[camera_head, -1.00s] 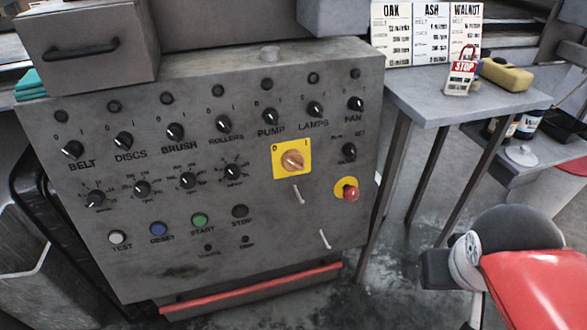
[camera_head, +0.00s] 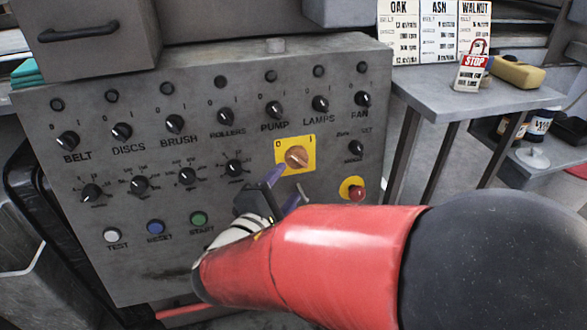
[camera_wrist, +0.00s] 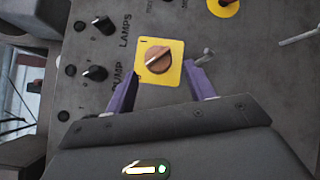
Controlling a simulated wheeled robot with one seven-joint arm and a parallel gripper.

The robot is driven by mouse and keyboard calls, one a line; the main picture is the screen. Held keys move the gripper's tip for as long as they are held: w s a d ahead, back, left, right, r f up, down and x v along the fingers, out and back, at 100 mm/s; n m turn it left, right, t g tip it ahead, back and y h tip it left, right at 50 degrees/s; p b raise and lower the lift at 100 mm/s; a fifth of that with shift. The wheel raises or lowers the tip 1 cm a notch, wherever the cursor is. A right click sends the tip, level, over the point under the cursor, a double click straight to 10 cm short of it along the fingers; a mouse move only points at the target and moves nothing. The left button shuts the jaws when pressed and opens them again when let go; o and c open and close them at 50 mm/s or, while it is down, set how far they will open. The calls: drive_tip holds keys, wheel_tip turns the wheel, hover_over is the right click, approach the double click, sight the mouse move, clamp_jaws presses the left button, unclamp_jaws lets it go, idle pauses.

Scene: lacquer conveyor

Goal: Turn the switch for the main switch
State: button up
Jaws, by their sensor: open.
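The main switch (camera_head: 297,157) is a round copper-coloured knob on a square yellow plate marked 0 and 1, on the grey control panel. In the wrist view the knob (camera_wrist: 156,57) has a raised bar set diagonally across it. My gripper (camera_head: 291,181) is open and empty, just below the yellow plate in the head view. In the wrist view its two purple fingers (camera_wrist: 162,72) stand on either side of the plate's near edge, with the knob ahead between them. I cannot tell whether they touch the panel.
A red mushroom button (camera_head: 356,193) on a yellow disc sits right of the switch. Black knobs such as PUMP (camera_head: 274,110) and LAMPS (camera_head: 320,104) sit above. A small table (camera_head: 440,98) with cards and a red STOP tag (camera_head: 472,70) stands at the right.

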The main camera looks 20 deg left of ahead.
sight(296, 161)
drive_tip(key=shift+y, duration=0.3)
drive_tip(key=w, duration=0.7)
drive_tip(key=shift+w+a+p, duration=0.1)
drive_tip(key=shift+w+p, duration=0.1)
drive_tip(key=shift+p, duration=0.15)
drive_tip(key=c, duration=0.7)
